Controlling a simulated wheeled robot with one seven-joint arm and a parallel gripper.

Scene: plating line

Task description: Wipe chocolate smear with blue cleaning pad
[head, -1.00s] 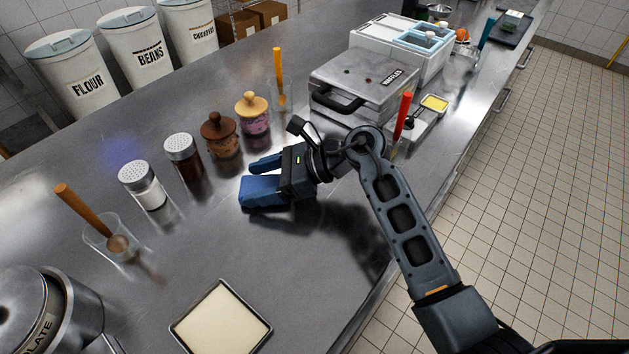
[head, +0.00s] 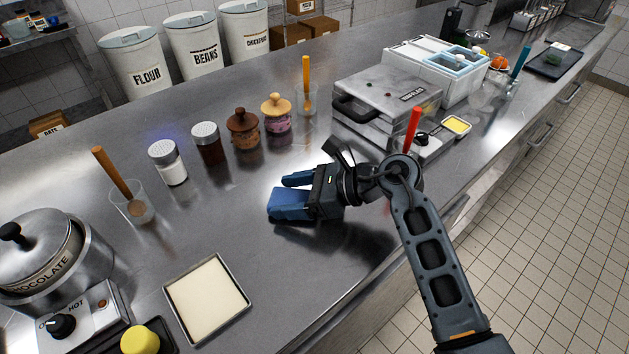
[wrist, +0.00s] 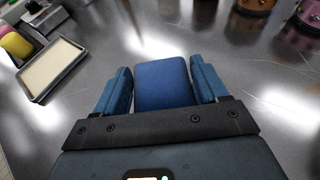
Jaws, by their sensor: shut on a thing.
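The blue cleaning pad (head: 289,206) is between the blue fingers of my gripper (wrist: 163,88), which is shut on it. In the wrist view the pad (wrist: 163,85) shows as a plain blue block with a finger on each side. In the head view, pad and gripper are low over the open middle of the steel counter (head: 235,225). I cannot tell whether the pad touches the surface. I see no chocolate smear in either view; the pad, gripper or glare may hide it.
A shallow tray of cream-coloured filling (head: 207,298) lies front left. A chocolate pot (head: 42,255) stands at far left. Shakers (head: 168,163) and jars (head: 243,130) line the back. A waffle iron (head: 385,105) and red-handled tool (head: 412,130) are to the right.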

